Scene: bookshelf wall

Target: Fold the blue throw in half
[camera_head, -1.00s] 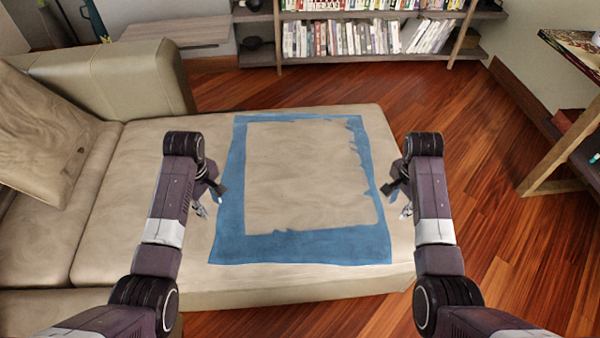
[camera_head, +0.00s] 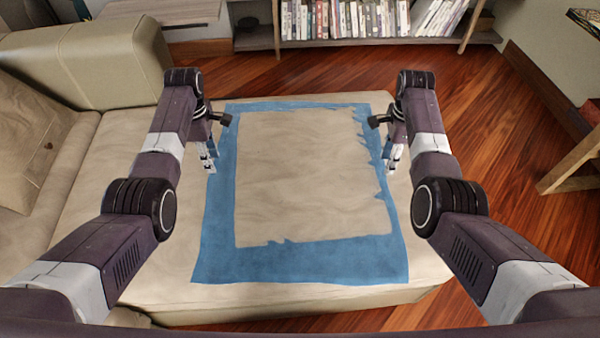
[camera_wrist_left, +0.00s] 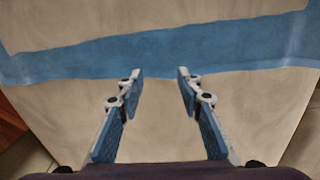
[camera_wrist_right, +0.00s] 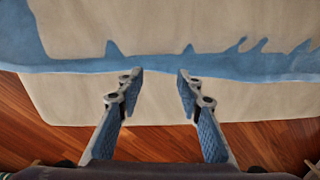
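The blue throw (camera_head: 300,262) lies flat on the beige sofa seat (camera_head: 110,190). It shows as a blue border around a beige middle, with a jagged inner edge on the right. My left gripper (camera_head: 210,165) is over the throw's left edge; in the left wrist view its open, empty fingers (camera_wrist_left: 160,73) point at the blue strip (camera_wrist_left: 180,50). My right gripper (camera_head: 390,163) is over the throw's right edge; in the right wrist view its fingers (camera_wrist_right: 160,73) are open and empty beside the blue strip (camera_wrist_right: 75,62). Contact with the cloth cannot be told.
The sofa's armrest (camera_head: 90,60) rises at the back left. A bookshelf (camera_head: 350,42) with several books stands behind. A wooden table leg (camera_head: 570,165) is at the right. The wooden floor (camera_head: 490,150) is clear between the sofa and the table.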

